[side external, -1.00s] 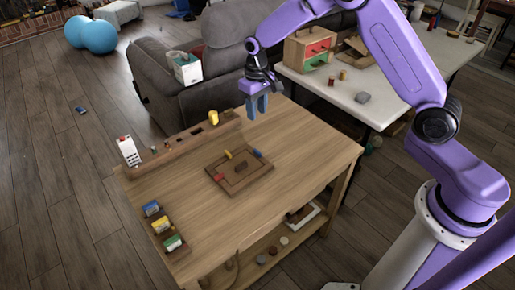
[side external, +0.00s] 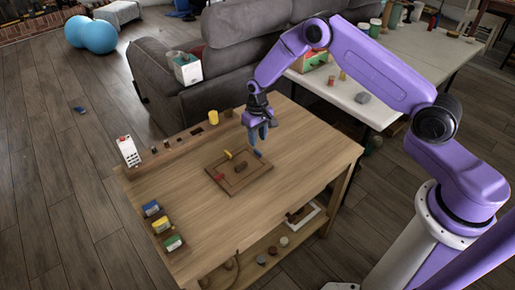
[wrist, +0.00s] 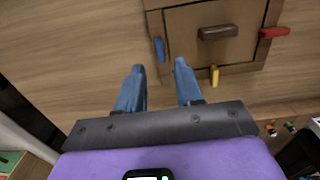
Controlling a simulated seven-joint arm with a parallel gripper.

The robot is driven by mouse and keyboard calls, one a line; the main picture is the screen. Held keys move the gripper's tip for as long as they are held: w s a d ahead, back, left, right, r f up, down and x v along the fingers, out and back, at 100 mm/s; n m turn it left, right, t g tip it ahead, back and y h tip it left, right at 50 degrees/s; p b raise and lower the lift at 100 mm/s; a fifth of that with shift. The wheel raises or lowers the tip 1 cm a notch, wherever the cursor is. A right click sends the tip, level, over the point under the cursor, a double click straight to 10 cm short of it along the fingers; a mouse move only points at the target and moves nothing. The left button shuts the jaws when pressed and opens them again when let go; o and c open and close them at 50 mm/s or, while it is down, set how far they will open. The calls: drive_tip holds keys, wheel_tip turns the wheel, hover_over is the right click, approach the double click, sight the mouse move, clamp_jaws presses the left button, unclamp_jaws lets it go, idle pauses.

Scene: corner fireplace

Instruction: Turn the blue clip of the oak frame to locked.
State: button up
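The oak frame (side external: 222,179) lies flat on the wooden table, with a dark handle (wrist: 218,32) at its middle. Its blue clip (wrist: 159,50) sits on one edge, at the left in the wrist view, and shows at the frame's right in the side view (side external: 258,154). A yellow clip (wrist: 214,75) and a red clip (wrist: 274,32) sit on other edges. My gripper (wrist: 158,68) is open and empty, its blue fingers pointing toward the frame. In the wrist view the blue clip appears between and just beyond the fingertips; I cannot tell whether they touch it.
A wooden rail along the table's back edge holds a yellow cup (side external: 213,118) and small pieces. A white remote-like box (side external: 128,151) stands at the left corner. Several coloured boxes (side external: 162,225) line the left front. The table's right side is clear.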

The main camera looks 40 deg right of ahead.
sight(258, 151)
drive_tip(key=shift+f, duration=3)
clamp_jaws()
